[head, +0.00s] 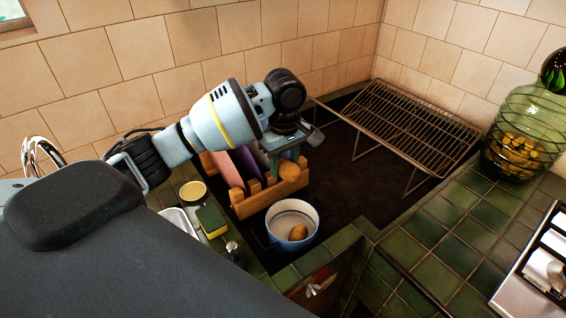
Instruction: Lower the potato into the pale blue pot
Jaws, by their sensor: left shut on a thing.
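The pale blue pot (271,233) stands on the dark hearth surface, with its open top facing up. A brown potato (298,232) is inside it. My left gripper (281,160) reaches in from the left and is shut on another brown potato (289,170). The fingers are partly hidden by the wrist. My right gripper is not in view.
The wooden rack (264,202) with coloured plates stands behind the pot. A wire rack (405,122) is at the back right. A green sponge (211,220) and a small round dish (193,192) lie at left. A green glass jar (523,130) stands at right. Dark surface right of the pot is clear.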

